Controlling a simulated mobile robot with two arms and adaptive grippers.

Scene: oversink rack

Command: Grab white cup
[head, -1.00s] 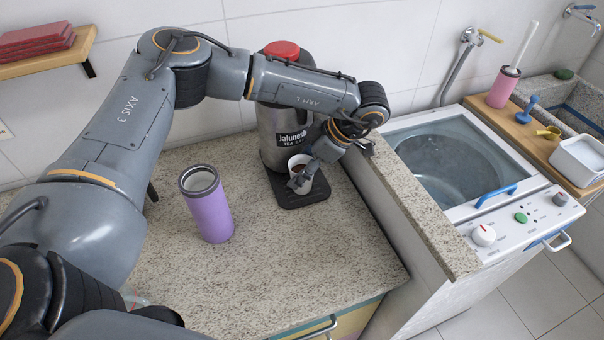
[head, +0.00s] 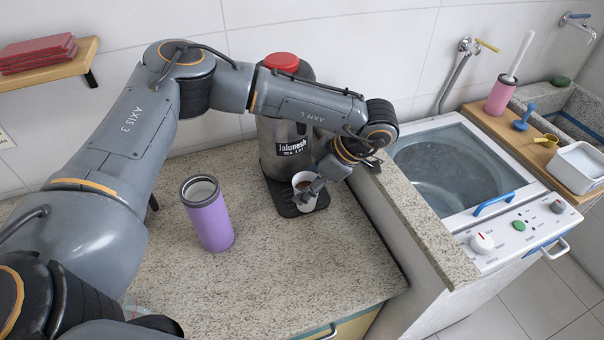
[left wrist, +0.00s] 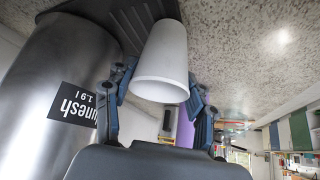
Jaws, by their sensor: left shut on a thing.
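My right gripper is not in view.
The steel dispenser (head: 284,145) with a red lid stands close behind the cup. The black mat (head: 287,208) lies below. A purple tumbler (head: 209,220) stands to the left. A raised stone ledge (head: 425,215) and a washing machine (head: 480,190) are at right. The front counter is clear.

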